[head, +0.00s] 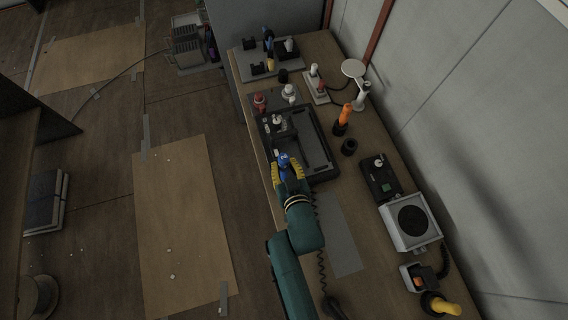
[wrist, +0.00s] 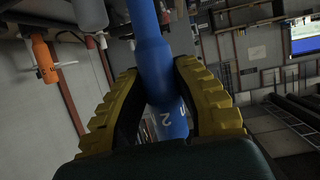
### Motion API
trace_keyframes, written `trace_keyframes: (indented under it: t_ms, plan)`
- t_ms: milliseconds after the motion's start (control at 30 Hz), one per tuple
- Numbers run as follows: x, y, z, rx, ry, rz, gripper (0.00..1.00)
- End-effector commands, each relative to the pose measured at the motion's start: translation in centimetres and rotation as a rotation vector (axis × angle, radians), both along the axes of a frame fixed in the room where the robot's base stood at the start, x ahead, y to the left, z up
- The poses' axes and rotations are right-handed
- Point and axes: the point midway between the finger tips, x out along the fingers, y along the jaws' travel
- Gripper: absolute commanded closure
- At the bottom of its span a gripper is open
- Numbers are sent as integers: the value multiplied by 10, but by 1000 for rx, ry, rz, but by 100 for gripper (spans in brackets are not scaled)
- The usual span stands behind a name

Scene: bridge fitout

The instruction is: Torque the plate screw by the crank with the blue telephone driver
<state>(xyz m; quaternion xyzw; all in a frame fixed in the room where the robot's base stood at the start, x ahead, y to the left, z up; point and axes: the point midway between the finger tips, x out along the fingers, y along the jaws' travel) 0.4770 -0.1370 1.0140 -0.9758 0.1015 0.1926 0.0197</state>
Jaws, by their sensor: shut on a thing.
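My gripper (head: 288,172) has yellow fingers and is shut on a blue driver (head: 284,160). In the wrist view the blue driver (wrist: 154,62) runs between the yellow fingers (wrist: 160,110) and carries a white "2". In the head view the gripper is over the near left part of a dark tray-like unit (head: 322,170) on the bench. A small crank-like fitting (head: 277,122) sits at the far left part of that unit. The plate screw is too small to make out, and the driver's tip is hidden.
The bench (head: 330,52) runs along a grey wall. A red knob (head: 259,101) and white knob (head: 289,91) stand beyond. A grey speaker box (head: 410,221) and yellow-handled tool (head: 442,306) are near right.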

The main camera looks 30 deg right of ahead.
Motion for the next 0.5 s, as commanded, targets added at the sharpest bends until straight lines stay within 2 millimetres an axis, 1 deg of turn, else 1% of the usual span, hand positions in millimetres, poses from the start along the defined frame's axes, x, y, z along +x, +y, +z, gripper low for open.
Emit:
trace_keyframes:
  t_ms: [33,400,500]
  plan:
    - [1,0,10,-1,-3,0,100]
    - [1,0,40,-1,-6,0,100]
    - [1,0,44,-1,-6,0,100]
